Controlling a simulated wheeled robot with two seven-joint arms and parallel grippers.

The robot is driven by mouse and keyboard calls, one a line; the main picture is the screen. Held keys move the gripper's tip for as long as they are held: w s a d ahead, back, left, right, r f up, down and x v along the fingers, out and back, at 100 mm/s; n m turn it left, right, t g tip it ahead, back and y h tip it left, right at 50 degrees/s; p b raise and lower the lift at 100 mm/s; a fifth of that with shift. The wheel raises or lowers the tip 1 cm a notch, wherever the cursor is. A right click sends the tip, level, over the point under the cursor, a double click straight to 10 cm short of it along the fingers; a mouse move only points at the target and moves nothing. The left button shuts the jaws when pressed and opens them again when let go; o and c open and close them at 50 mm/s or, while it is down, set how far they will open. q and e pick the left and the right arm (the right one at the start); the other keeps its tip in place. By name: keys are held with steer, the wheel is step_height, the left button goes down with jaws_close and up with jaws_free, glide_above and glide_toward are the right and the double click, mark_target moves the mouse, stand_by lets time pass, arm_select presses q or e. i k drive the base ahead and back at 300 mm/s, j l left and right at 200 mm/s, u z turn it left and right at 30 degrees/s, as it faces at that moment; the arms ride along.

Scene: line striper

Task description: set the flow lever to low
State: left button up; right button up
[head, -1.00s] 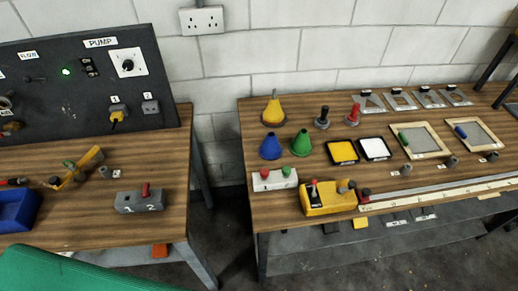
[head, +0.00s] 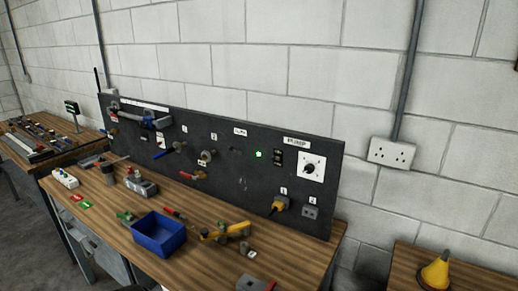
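The black panel (head: 225,178) stands upright along the back of the wooden bench. A small white label (head: 240,132), too small to read now, sits near its top edge; it read FLOW a second ago. Under it is a small dark lever (head: 237,150), which I take as the flow lever. It is hard to see against the black panel, and I cannot tell its setting. A lit green lamp (head: 258,154) is just right of it. Neither of my grippers is in view.
Right of the lamp are a PUMP dial (head: 310,167) and a yellow plug (head: 279,204). A blue bin (head: 159,233) and a yellow tool (head: 228,231) lie on the bench before the panel. A gap separates this bench from another (head: 400,268) at right.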

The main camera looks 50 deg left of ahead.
mark_target(230, 148)
steer(key=u, duration=1.75)
